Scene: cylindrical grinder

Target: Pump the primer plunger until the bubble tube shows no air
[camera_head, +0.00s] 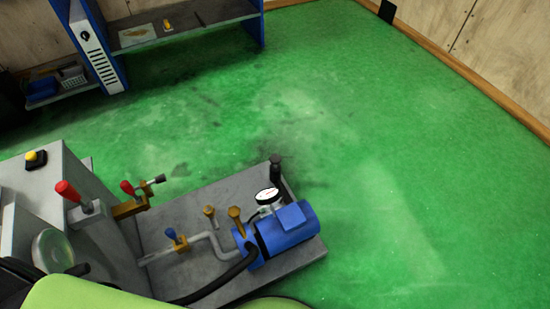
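A blue pump unit (287,229) sits on a grey base plate (185,218) at the lower middle, with a white round gauge (267,196) on it. A black-topped upright post (276,168) stands at the plate's far corner; it may be the primer plunger, but I cannot tell for sure. Brass-coloured fittings (235,214) and a blue-handled valve (171,234) sit along the grey pipe (217,246). I cannot make out a bubble tube or any air in it. Neither of my grippers is in view.
A grey machine housing (90,240) with red-handled levers (68,191) and a yellow button (32,157) stands at left. A black hose (220,284) runs in front of the pump. A blue-sided shelf (92,45) stands at the back left. The green floor (400,190) is clear at right.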

